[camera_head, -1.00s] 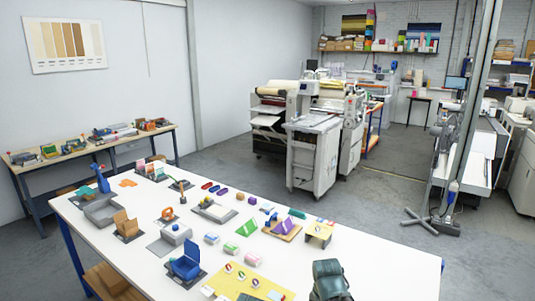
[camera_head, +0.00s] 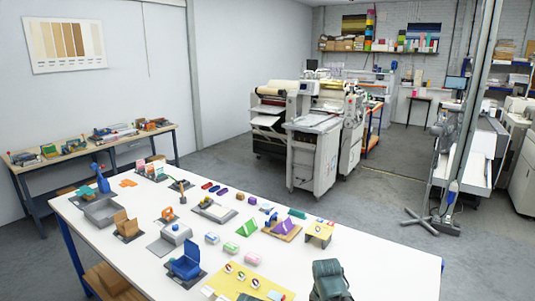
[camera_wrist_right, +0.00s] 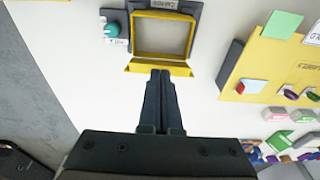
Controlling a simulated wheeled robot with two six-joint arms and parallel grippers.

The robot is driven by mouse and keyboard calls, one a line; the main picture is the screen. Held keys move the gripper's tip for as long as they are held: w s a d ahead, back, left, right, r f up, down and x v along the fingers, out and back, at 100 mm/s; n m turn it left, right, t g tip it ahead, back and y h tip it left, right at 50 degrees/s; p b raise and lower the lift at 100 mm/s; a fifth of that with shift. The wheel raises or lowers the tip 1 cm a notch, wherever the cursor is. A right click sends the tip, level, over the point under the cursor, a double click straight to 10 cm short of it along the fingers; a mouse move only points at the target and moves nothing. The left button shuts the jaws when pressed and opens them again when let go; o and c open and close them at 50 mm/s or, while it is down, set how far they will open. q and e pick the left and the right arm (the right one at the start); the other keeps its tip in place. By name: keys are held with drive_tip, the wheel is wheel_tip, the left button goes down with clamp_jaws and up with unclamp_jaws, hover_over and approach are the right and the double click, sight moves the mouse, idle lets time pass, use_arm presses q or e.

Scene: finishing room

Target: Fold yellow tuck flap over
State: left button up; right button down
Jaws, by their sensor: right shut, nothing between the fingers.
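In the right wrist view, an open yellow-edged box or frame (camera_wrist_right: 133,38) with a pale inside sits in a dark grey surround, with a label on its top edge. A yellow flap (camera_wrist_right: 140,66) sticks out along its near edge, outside the opening and not folded over it. My right gripper (camera_wrist_right: 160,73) is shut and empty, its dark fingertips at the middle of the flap's near edge; I cannot tell whether they touch it. I cannot make out the box or flap in the head view. My left gripper is not in view.
A teal knob (camera_wrist_right: 112,29) stands left of the box. A yellow board (camera_wrist_right: 258,67) with dials and small pieces lies to the right. In the head view, the white table (camera_head: 370,245) holds several small fixtures, including a blue box (camera_head: 187,264); its right part is mostly clear.

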drive_tip(key=shift+f, duration=0.15)
idle(0.3)
drive_tip(key=shift+s+a+f+b, duration=0.2)
drive_tip(key=shift+s+f+b, duration=0.1)
drive_tip(key=shift+f+b, duration=0.3)
drive_tip(key=shift+r, duration=0.1)
drive_tip(key=shift+f, duration=0.2)
drive_tip(key=shift+r, duration=0.15)
idle(0.5)
drive_tip(key=shift+s+a+r+p, duration=0.15)
drive_tip(key=shift+s+r+p, duration=0.1)
drive_tip(key=shift+r+p, duration=0.6)
wheel_tip(320, 180, up, 8)
drive_tip(key=p, duration=0.7)
drive_tip(key=shift+p, duration=0.4)
